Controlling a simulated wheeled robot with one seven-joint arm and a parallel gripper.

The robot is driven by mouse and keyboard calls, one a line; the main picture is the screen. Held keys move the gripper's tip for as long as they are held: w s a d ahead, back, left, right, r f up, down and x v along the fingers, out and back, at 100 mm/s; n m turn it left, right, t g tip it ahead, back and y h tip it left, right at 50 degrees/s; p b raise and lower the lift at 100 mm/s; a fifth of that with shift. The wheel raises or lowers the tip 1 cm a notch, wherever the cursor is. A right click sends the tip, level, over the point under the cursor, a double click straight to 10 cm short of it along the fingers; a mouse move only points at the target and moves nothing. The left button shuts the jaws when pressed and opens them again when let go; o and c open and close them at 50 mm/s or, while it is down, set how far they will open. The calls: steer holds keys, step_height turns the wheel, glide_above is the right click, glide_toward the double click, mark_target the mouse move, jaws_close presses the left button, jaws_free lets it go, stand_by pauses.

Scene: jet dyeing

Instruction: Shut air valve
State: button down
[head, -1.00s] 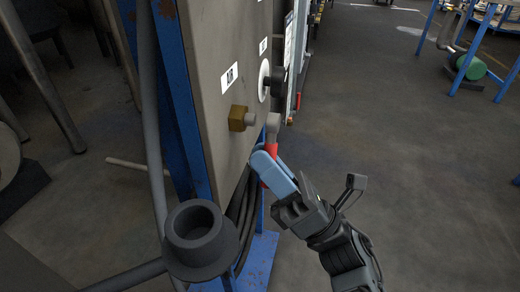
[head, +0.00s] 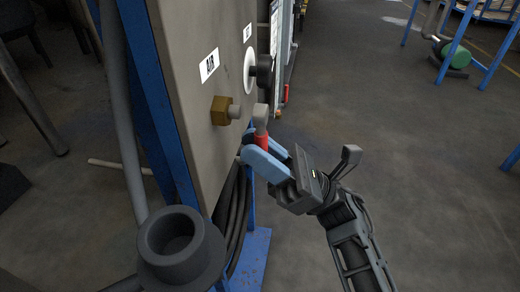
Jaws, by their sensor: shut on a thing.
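The air valve (head: 222,110) has a brass body on the front of the grey panel, just below a white label reading AIR (head: 209,67). A grey stem leads from it to a lever whose grey upper end (head: 261,114) shows. The lever's red grip (head: 261,142) hangs downward in front of the panel. My gripper (head: 262,157), with light blue fingers, reaches in from the lower right. It is shut on the red grip, and the fingers hide the grip's lower part.
A black knob on a white disc (head: 250,70) sits above and right of the valve. Black hoses (head: 232,205) hang below the panel beside a blue frame. A dark round cup-shaped part (head: 178,245) stands at lower left.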

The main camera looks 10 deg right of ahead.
steer(key=shift+w+d+r, duration=0.1)
steer(key=c, duration=1.1)
jaws_free()
steer(key=shift+o, duration=0.2)
steer(key=v, duration=0.7)
steer(key=shift+d+f+p, duration=0.3)
